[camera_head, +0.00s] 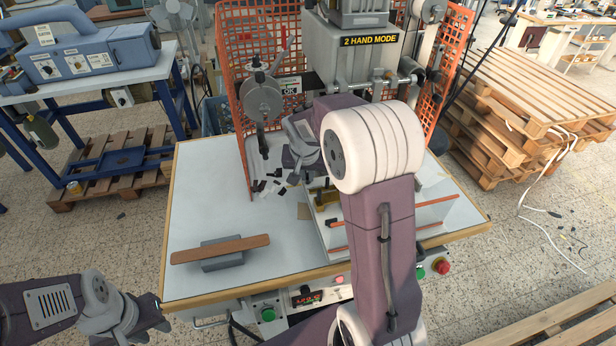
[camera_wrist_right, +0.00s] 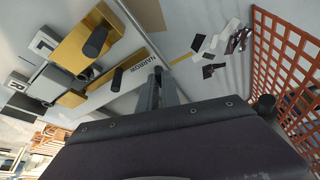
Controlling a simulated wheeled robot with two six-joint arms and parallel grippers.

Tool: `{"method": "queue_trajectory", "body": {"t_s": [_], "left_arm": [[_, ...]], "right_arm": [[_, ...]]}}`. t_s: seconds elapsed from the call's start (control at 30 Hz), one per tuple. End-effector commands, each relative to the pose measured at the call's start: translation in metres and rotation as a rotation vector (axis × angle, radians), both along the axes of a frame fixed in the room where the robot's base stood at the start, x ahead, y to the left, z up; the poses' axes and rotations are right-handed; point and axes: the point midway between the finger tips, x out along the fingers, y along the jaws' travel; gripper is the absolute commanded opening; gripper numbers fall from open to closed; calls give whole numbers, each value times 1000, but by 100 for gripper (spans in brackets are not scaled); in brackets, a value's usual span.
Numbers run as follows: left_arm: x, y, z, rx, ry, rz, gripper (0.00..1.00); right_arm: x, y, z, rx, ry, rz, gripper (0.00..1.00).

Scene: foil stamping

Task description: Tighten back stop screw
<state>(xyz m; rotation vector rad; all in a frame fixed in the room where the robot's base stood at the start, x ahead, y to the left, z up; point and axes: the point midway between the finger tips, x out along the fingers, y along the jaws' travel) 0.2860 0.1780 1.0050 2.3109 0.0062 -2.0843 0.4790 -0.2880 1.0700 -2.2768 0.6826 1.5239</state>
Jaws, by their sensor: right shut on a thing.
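My right gripper (camera_wrist_right: 159,86) points down at the press bed in the right wrist view. Its two grey fingers are close together on a small dark screw head (camera_wrist_right: 158,71), mostly hidden between them. It is at the end of a long pale bar (camera_wrist_right: 110,92) with printed lettering. A gold block (camera_wrist_right: 72,50) with a black knob (camera_wrist_right: 96,42) lies to the left. In the head view my right arm hides the right fingertips and most of the bed. My left gripper (camera_head: 158,318) hangs empty at the lower left, off the table; its jaw opening is unclear.
A wooden-topped grey block (camera_head: 222,264) sits on the left of the white table (camera_head: 195,205). Orange mesh guards (camera_head: 232,60) flank the press (camera_head: 355,60). Loose black and white pieces (camera_wrist_right: 220,45) lie near the guard.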

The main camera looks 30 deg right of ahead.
Motion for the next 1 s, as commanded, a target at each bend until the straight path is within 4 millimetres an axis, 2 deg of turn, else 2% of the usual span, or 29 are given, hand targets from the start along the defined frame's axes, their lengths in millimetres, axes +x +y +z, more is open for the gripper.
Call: {"method": "queue_trajectory", "body": {"t_s": [0.03,0.2,0.43,0.67,1.0], "left_arm": [[0,0,-8,0,0,0,33],[0,0,-20,0,0,0,33],[0,0,-27,0,0,0,33],[0,0,-26,0,0,0,33],[0,0,-13,0,0,0,33]], "right_arm": [[1,1,-4,-1,-3,-38,0],[2,1,-3,-1,-3,-201,0],[3,2,-1,-1,-4,-420,0],[4,3,1,-1,-3,-640,0],[6,3,3,0,-2,-945,0]]}}
